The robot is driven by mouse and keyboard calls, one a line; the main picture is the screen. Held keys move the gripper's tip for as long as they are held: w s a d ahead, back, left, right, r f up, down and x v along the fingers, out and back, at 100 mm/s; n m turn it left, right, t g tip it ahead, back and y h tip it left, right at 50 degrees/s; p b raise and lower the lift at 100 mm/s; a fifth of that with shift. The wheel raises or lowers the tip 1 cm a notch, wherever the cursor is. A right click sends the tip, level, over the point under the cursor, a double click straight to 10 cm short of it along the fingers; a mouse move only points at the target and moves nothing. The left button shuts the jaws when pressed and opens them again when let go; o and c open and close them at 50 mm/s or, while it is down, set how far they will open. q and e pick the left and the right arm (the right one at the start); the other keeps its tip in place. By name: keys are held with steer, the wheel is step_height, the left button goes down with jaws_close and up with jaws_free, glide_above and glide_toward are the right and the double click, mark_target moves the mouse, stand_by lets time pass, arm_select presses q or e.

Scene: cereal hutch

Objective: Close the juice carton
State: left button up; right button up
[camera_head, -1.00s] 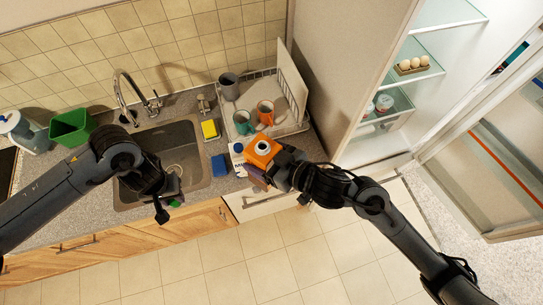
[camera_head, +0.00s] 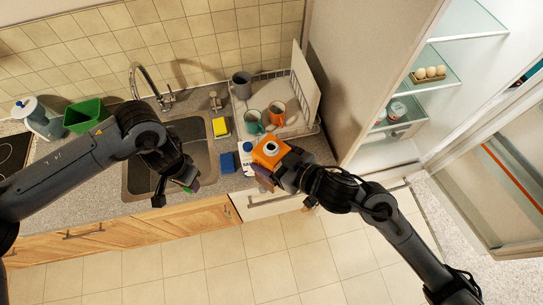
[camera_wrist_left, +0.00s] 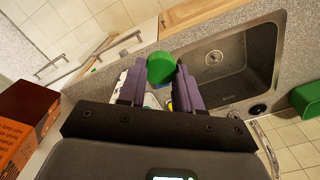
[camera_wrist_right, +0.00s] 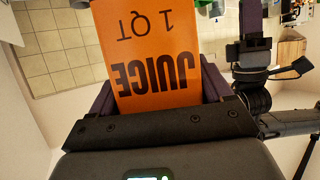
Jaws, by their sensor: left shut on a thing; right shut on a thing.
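The orange juice carton (camera_head: 266,158) is upright at the counter's front edge, with a round white spout on top. My right gripper (camera_head: 284,168) is shut on it from the right; its printed side fills the right wrist view (camera_wrist_right: 150,55). My left gripper (camera_head: 180,188) is shut on the green cap (camera_wrist_left: 160,68), which also shows in the head view (camera_head: 195,187). The cap is left of the carton and apart from it, near the sink's front edge. The carton also shows at the left of the left wrist view (camera_wrist_left: 18,135). The fingers partly hide the cap's sides.
A white and blue bottle (camera_head: 247,155) stands close to the carton's left side. A blue sponge (camera_head: 227,163) and a yellow one (camera_head: 220,126) lie beside the sink (camera_head: 142,172). A dish rack (camera_head: 298,127) with mugs is behind. The fridge stands open at right.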

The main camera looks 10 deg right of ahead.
arm_select(q)
steer(key=w+d+r+m, duration=0.2)
steer(key=d+r+m, duration=0.45)
steer(key=m, duration=0.75)
steer(key=n, duration=3.1)
glide_toward(271, 148)
steer(key=shift+w+a+f, duration=0.3)
steer(key=shift+w+a, duration=0.05)
steer(key=shift+a, duration=0.15)
steer(key=shift+w+a+f, duration=0.25)
steer(key=shift+w+a, duration=0.05)
steer(key=shift+a, duration=0.2)
steer(key=m, duration=0.2)
steer(key=d+r+m, duration=0.1)
steer(key=shift+s+m, duration=0.3)
steer(key=shift+m, duration=0.1)
steer(key=m, duration=0.2)
steer(key=d+m, duration=0.1)
steer(key=m, duration=0.1)
steer(key=shift+s+r, duration=0.4)
steer(key=shift+f, duration=2)
